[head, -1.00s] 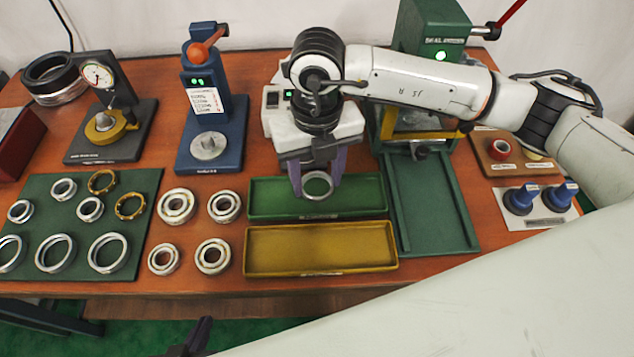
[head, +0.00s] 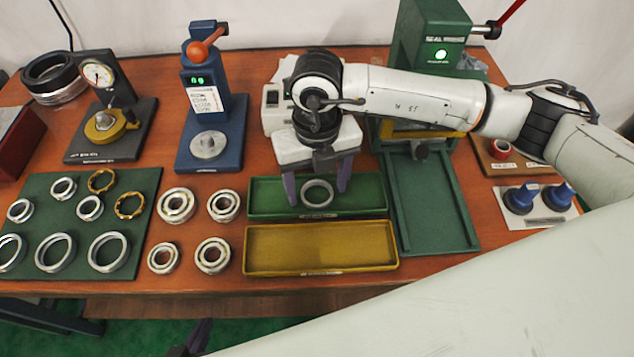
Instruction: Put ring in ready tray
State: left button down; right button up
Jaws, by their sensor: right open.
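A silver ring (head: 318,204) lies in the green tray (head: 262,211) at the middle of the table. My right gripper (head: 318,198) is open above the green tray, with its two purple fingers apart on either side of the ring. Whether the fingers touch the ring cannot be told. My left gripper (head: 196,338) shows only as a dark tip at the bottom edge, and its jaws cannot be made out.
An empty yellow tray (head: 320,247) sits in front of the green one. Several bearings (head: 177,205) stand left of the trays, and a green mat (head: 75,222) holds more rings. A blue press (head: 210,115) and a green press (head: 432,40) stand behind.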

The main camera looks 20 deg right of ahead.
aim_at(317, 192)
notch_tip(317, 192, up, 12)
jog(key=shift+r+b, duration=0.15)
jog(key=shift+b, duration=0.3)
dwell(0.4)
